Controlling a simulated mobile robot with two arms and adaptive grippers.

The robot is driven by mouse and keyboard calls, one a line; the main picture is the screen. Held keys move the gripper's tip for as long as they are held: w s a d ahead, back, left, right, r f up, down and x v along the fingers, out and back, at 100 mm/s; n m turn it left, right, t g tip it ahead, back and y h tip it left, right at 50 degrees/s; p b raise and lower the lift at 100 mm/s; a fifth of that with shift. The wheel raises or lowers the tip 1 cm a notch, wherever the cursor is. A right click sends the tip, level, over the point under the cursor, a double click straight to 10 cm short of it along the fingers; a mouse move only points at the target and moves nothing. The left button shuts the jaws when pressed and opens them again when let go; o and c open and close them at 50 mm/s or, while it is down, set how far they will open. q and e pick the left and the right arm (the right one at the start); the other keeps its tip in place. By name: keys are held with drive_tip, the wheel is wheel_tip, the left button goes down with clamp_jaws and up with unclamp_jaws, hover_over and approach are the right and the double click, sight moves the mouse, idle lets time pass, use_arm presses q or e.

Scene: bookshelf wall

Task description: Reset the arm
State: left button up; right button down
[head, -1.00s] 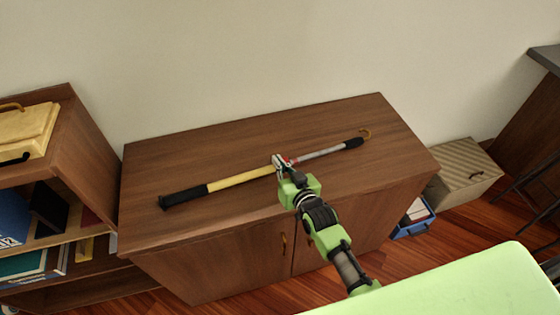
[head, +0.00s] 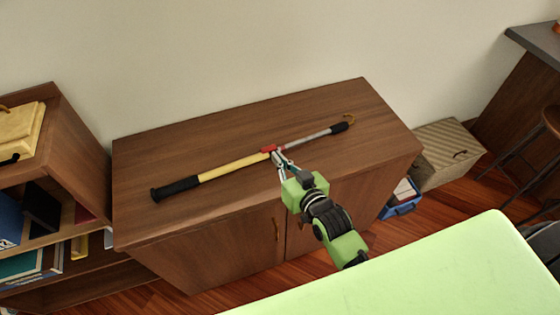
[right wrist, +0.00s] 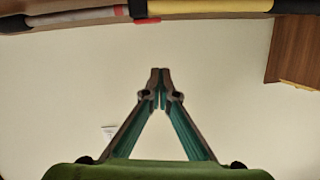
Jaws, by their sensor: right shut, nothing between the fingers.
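A long pole (head: 235,166) lies across the top of the wooden cabinet (head: 210,137). It has a yellow shaft with a black grip at its left, a red middle part, a grey shaft with a black grip at its right, and a hook at the right end. My right gripper (head: 276,157) is shut and empty, just on the near side of the pole's red part. In the right wrist view its fingertips (right wrist: 160,73) meet, and the pole (right wrist: 210,6) runs along the top edge, apart from them. My left gripper is not in view.
An open shelf (head: 80,150) with books stands left of the cabinet. A striped box (head: 445,152) and a blue bin (head: 402,208) sit on the floor to the right. A light green surface (head: 420,265) fills the lower right. The cabinet top beyond the pole is clear.

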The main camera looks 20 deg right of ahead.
drive_tip(key=shift+s+r, duration=0.1)
drive_tip(key=shift+s, duration=0.25)
idle(0.3)
